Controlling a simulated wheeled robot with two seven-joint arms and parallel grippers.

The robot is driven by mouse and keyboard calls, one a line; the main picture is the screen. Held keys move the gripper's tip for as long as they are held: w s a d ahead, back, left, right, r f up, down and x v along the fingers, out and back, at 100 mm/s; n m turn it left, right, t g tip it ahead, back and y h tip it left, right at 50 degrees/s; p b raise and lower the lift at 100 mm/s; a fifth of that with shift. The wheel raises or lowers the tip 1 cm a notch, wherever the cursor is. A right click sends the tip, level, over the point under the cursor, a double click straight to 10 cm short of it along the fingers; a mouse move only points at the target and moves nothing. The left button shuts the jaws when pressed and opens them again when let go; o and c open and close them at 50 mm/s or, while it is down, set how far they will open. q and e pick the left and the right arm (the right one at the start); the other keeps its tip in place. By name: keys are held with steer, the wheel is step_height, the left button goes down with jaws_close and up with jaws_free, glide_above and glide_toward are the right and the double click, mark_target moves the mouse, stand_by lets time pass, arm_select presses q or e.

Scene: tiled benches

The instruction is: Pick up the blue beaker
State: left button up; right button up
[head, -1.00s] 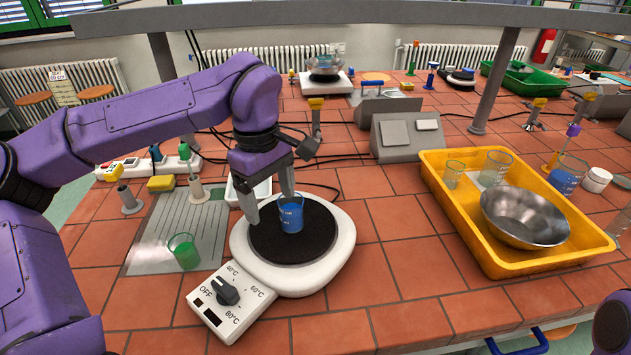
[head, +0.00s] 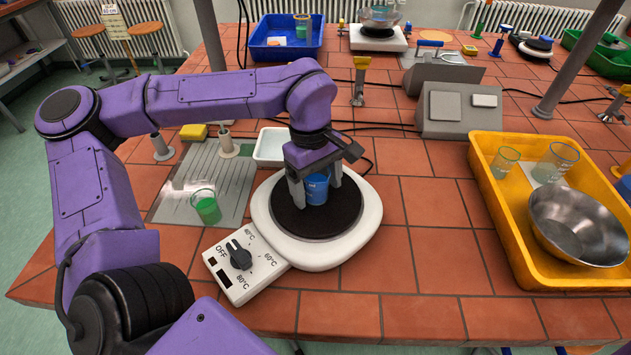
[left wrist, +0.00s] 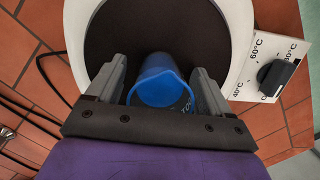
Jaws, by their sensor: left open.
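The blue beaker (head: 317,189) stands upright on the black round plate of the white hot plate (head: 357,243). It also shows in the left wrist view (left wrist: 160,88), between the two fingers. My left gripper (head: 317,194) is open and comes down over the beaker, with one finger on each side of it. In the left wrist view my left gripper (left wrist: 162,82) shows small gaps beside the beaker. Whether a finger touches it is hard to tell. My right gripper is not in view.
A green-filled beaker (head: 206,207) stands on the grey drain board to the left. A white tray (head: 270,147) lies behind the hot plate. A yellow tray (head: 490,186) with beakers and a metal bowl (head: 577,228) is at right. The front tiles are clear.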

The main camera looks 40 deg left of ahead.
arm_select(q)
steer(key=shift+f, duration=0.1)
steer(key=c, duration=1.1)
